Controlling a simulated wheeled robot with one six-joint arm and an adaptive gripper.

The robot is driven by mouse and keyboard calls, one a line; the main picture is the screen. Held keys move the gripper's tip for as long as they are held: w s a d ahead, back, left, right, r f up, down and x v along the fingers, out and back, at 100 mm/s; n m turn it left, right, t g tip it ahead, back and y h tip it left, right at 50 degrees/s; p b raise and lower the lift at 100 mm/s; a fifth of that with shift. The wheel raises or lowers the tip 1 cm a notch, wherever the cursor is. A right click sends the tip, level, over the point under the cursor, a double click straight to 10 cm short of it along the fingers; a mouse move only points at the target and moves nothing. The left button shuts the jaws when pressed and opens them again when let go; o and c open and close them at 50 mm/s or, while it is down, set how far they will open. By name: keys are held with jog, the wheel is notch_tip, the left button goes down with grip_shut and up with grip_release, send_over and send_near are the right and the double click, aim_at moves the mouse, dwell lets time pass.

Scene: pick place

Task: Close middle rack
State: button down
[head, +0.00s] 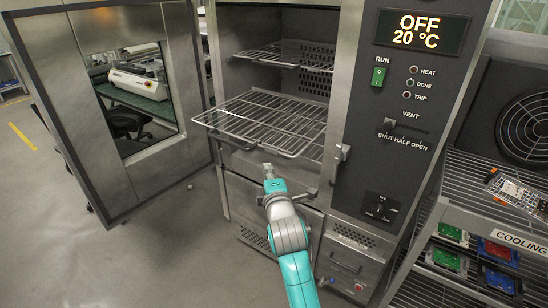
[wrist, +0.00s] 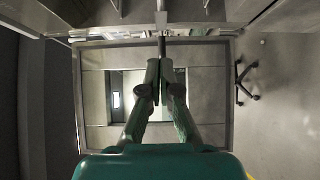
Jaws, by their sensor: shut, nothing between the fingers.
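The middle rack (head: 262,121) is a wire shelf that sticks out of the oven's open chamber, with its front edge past the opening. An upper rack (head: 287,57) sits farther inside. My gripper (head: 268,170) is in front of the oven, just below the middle rack's front edge in the head view. In the wrist view its fingers (wrist: 159,66) are together with nothing between them. A thin metal bar lies just beyond the fingertips there; I cannot tell whether they touch it.
The oven door (head: 65,95) with its window stands open at the left. The control panel (head: 385,150) reads OFF, 20 °C. A cooling shelf (head: 470,195) with several coloured items stands at the right. The floor at the lower left is clear.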

aim_at(297, 137)
jog(key=w, duration=0.4)
jog(key=w+d, duration=0.1)
jog(key=w, duration=0.1)
jog(key=shift+w+d, duration=0.15)
jog(key=shift+w, duration=0.25)
jog(key=w+d, duration=0.2)
jog(key=w, duration=0.2)
jog(key=w+d, duration=0.2)
jog(key=w, duration=0.1)
jog(key=w+d, duration=0.3)
jog(key=w, duration=0.1)
jog(key=shift+w, duration=0.3)
